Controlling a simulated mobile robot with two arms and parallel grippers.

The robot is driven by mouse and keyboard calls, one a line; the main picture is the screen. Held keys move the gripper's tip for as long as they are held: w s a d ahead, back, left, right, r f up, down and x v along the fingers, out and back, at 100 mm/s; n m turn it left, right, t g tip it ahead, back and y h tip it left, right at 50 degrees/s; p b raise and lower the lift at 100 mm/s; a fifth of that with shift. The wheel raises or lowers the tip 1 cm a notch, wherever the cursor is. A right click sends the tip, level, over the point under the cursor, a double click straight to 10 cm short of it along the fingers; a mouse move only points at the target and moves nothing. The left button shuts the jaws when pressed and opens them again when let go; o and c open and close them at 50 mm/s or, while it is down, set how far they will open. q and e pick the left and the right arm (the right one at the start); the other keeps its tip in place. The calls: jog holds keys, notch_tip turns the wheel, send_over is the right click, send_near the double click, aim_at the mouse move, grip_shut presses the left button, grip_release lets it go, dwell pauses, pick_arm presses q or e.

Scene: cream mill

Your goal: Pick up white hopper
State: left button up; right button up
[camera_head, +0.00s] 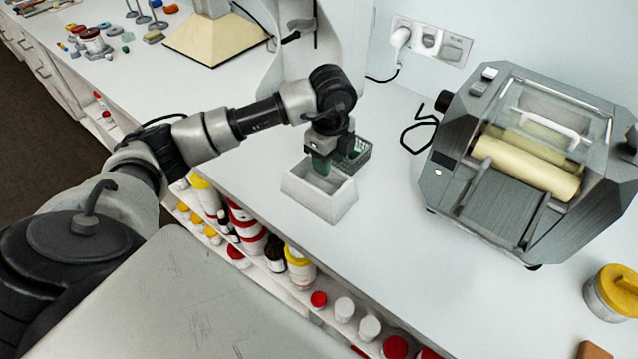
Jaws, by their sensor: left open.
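The white hopper (322,203) is a rectangular, open-topped box with flared walls. It stands on the white bench near the front edge. My left gripper (334,165) points down over the hopper's back part, with its fingertips at about the opening. Whether the fingers touch the hopper's wall I cannot tell. A green part shows at the fingers, and the gripper hides some of the hopper's back rim. My right gripper is out of view.
A dark wire basket (358,153) stands just behind the hopper. A grey roller mill (530,165) fills the right of the bench, with a yellow-lidded jar (612,292) in front. Shelves below the edge hold several bottles and jars. The bench between hopper and mill is clear.

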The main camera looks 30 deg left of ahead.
pick_arm(q)
jog(key=shift+s+f, duration=0.1)
jog(key=shift+f, duration=1)
jog(key=shift+c, duration=1.2)
grip_shut()
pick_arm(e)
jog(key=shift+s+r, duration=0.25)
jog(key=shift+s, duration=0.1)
pick_arm(q)
jog(key=shift+r, duration=0.15)
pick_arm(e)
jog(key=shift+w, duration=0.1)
